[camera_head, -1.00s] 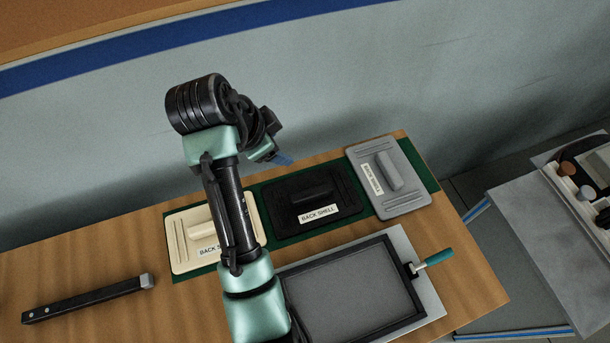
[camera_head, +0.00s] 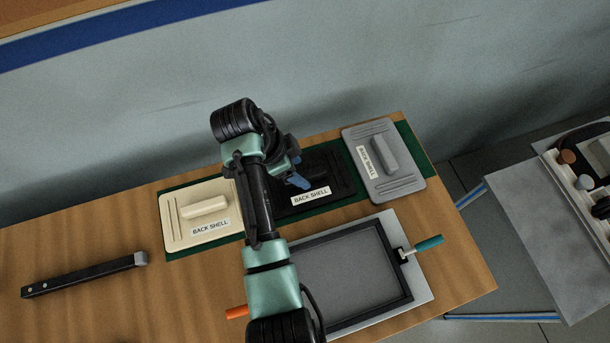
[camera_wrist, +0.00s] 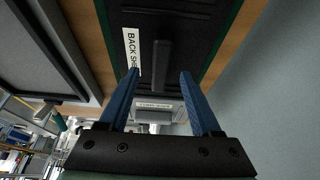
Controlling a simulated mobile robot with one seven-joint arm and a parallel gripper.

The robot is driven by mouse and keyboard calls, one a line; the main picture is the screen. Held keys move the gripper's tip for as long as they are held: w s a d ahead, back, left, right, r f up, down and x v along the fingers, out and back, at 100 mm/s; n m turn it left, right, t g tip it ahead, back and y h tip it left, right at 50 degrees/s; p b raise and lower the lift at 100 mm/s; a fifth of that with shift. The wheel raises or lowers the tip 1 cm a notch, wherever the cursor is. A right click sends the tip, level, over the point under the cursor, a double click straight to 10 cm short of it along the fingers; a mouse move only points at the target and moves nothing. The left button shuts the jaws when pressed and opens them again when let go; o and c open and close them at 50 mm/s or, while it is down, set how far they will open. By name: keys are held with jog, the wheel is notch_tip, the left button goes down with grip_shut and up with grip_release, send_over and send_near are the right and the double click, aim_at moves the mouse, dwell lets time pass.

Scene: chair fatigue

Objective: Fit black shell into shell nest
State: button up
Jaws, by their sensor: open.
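The black shell (camera_head: 338,178) lies on the green mat, between the cream and grey shells, with a raised grip bar and a white "BACK SHELL" label. It also shows in the wrist view (camera_wrist: 185,25), its grip bar (camera_wrist: 161,65) ahead of my fingers. My gripper (camera_head: 299,181) is over the black shell, with blue fingers. In the wrist view my gripper (camera_wrist: 158,75) is open, its fingers apart to either side of the bar's line. I cannot tell how high they are. The shell nest (camera_head: 350,275), a black frame around a grey bed, is empty in front of the mat.
The cream shell (camera_head: 183,228) and the grey shell (camera_head: 400,185) flank the black one on the green mat (camera_head: 190,251). A teal-handled clamp (camera_head: 428,243) sits at the nest's right side. An orange handle (camera_head: 236,312) shows at its left. A black bar (camera_head: 85,275) lies at left.

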aim_at(303, 174)
jog(key=shift+x, duration=1.6)
jog(key=shift+f, duration=0.15)
grip_shut()
